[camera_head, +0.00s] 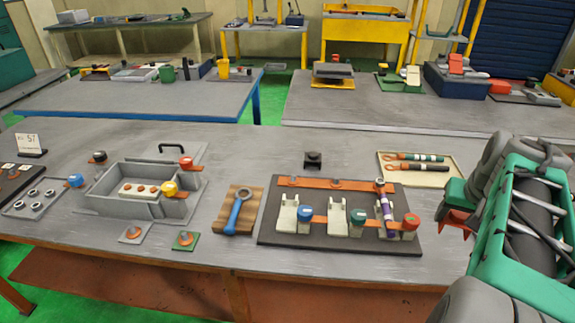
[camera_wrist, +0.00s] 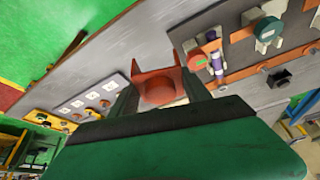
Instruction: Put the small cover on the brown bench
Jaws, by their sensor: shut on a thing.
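My gripper (camera_head: 452,204) is at the right of the head view, above the right part of the near bench. It is shut on an orange-red piece with raised side lugs, which looks like the small cover (camera_head: 457,223). In the wrist view the cover (camera_wrist: 158,88) sits between the two dark fingers, clear of the bench top below. The near bench (camera_head: 130,255) has a worn grey top and a brown-orange front and lower shelf. My arm hides its right end.
A dark fixture board (camera_head: 265,233) with orange bars lies left of my gripper. Beside it are a wooden block (camera_head: 228,222) with a blue wrench, a grey box (camera_head: 118,180), a small black block (camera_head: 313,160) and a cream tray (camera_head: 440,178). Bare top lies between board and gripper.

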